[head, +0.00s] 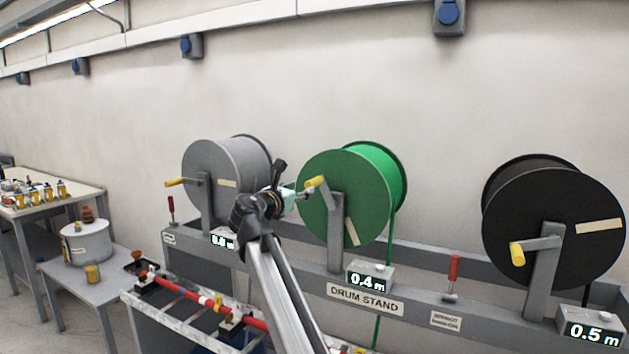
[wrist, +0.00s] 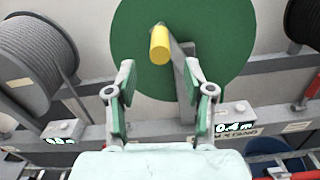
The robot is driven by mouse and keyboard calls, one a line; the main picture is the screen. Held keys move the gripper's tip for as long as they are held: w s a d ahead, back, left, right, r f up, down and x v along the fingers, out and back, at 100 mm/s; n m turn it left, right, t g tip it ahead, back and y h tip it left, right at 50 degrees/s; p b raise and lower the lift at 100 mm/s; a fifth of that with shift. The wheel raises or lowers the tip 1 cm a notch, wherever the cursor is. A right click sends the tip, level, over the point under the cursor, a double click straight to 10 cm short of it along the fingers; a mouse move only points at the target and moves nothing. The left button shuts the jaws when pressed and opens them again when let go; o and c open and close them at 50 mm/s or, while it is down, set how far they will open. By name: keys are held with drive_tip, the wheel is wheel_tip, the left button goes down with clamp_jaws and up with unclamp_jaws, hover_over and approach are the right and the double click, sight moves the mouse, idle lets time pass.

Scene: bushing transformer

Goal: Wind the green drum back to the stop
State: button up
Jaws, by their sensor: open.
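The green drum (head: 345,215) sits in the middle of the drum stand (head: 300,253), with green cable hanging from its right side. Its yellow crank handle (head: 316,182) is at the upper left of the drum face. The counter (head: 369,275) below it reads 0.4 m. My gripper (head: 303,192) is close to the handle in the head view. In the wrist view, my gripper (wrist: 158,88) is open, and the yellow handle (wrist: 160,45) shows just beyond and between the fingertips, not gripped. The green drum (wrist: 215,40) fills the background there. I cannot see a stop.
A grey drum (head: 222,170) stands to the left and a black drum (head: 560,215) to the right, each with a yellow handle. Red levers (head: 453,272) stand on the frame. A side table (head: 90,258) and a workbench (head: 40,200) are at the left.

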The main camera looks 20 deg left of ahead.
sight(314, 182)
drive_tip(key=w, duration=0.3)
drive_tip(key=w+p, duration=0.1)
drive_tip(key=w, duration=0.2)
drive_tip(key=w+d, duration=0.1)
drive_tip(key=w, duration=0.2)
drive_tip(key=shift+w+p, duration=0.25)
drive_tip(key=shift+p, duration=0.1)
clamp_jaws()
